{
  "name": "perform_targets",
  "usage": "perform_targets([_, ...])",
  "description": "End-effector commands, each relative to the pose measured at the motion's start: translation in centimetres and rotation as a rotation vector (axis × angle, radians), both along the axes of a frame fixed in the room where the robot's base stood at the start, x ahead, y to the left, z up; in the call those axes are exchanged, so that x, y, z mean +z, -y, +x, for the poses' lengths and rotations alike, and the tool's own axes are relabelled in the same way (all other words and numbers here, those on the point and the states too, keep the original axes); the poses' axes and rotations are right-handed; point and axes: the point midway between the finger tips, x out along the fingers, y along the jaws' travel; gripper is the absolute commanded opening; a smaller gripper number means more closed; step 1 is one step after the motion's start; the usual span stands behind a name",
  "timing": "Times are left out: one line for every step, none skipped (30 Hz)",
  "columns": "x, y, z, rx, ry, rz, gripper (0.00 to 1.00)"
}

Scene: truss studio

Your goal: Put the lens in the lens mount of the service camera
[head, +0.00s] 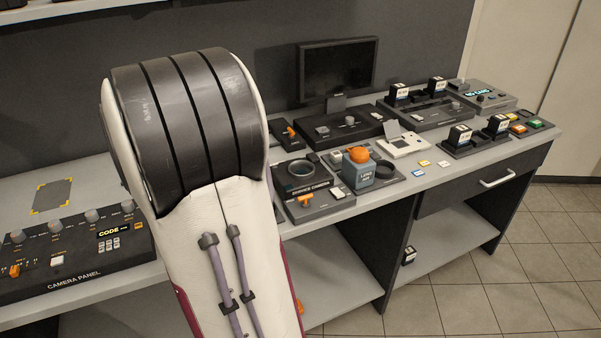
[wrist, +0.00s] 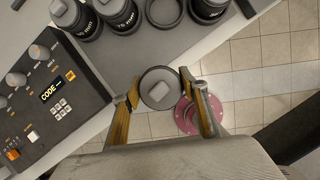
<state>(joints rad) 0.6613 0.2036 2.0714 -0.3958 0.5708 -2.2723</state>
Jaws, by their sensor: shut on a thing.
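In the wrist view my gripper (wrist: 160,92) is shut on a dark round lens (wrist: 159,76) with a grey square knob on the face toward the camera. The lens sits between the two fingertips, over the table's front edge and the floor in that view. In the head view my arm hides the gripper and the held lens. The service camera (head: 323,208) stands right of my arm, a dark unit with an orange lever. Its round lens mount (head: 301,173) faces up and looks empty.
The camera panel (head: 75,258) lies at left.

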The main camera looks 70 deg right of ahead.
Motion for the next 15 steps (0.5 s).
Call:
perform_targets([0.5, 0.7, 0.3, 0.01, 0.002, -0.002, 0.06])
perform_targets([0.7, 1.1, 0.6, 0.019, 0.002, -0.003, 0.06])
perform_targets([1.0, 1.6, 0.8, 0.03, 0.002, -0.003, 0.06])
perform_targets([1.3, 2.0, 1.0, 0.038, 0.001, -0.004, 0.06])
perform_targets([1.5, 2.5, 1.1, 0.044, 0.001, -0.004, 0.06])
perform_targets([1.9, 3.1, 1.4, 0.053, 0.0, -0.004, 0.06])
perform_targets([2.2, 3.6, 1.6, 0.061, 0.0, -0.005, 0.06])
perform_targets([2.4, 4.0, 1.7, 0.066, 0.0, -0.004, 0.06])
perform_targets([2.7, 4.7, 1.9, 0.072, -0.001, -0.004, 0.06])
perform_targets([2.9, 5.2, 2.0, 0.077, -0.001, -0.004, 0.06])
perform_targets([3.2, 5.7, 2.2, 0.081, 0.0, -0.005, 0.06])
perform_targets([3.4, 6.3, 2.3, 0.086, -0.001, -0.005, 0.06])
perform_targets([3.6, 6.8, 2.3, 0.089, -0.002, -0.004, 0.06])
perform_targets([3.9, 7.3, 2.5, 0.092, -0.001, -0.005, 0.06])
perform_targets([4.2, 8.0, 2.6, 0.095, 0.0, -0.006, 0.06])
